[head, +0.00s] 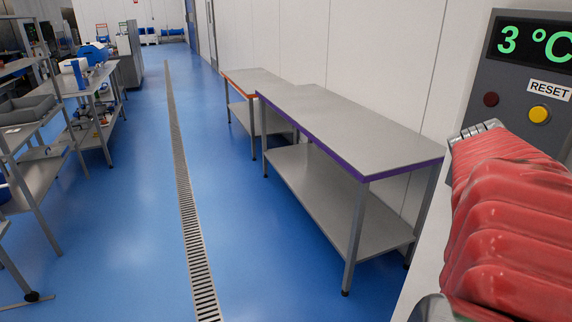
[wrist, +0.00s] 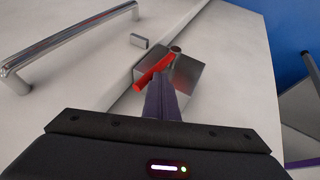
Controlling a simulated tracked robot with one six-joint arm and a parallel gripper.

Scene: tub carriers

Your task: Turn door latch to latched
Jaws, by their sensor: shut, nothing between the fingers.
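The door latch shows in the wrist view as a red lever (wrist: 152,74) on a grey metal block (wrist: 182,77). The lever lies at a slant, with one end toward the dark round pivot at the block's upper edge. A small metal catch piece (wrist: 138,41) sits on the white panel to the left, apart from the lever. My gripper (wrist: 164,88) is shut and empty, its dark fingers pointing at the block and covering part of it. I cannot tell whether the fingertips touch the lever. The latch is not visible in the head view.
A chrome door handle (wrist: 70,42) lies left of the latch. In the head view a panel with a 3 °C display (head: 530,42), a red button (head: 491,99) and a yellow button (head: 539,115) stands at right, beside my red-sleeved arm. A purple-edged table (head: 350,115) stands along the wall; the blue aisle is clear.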

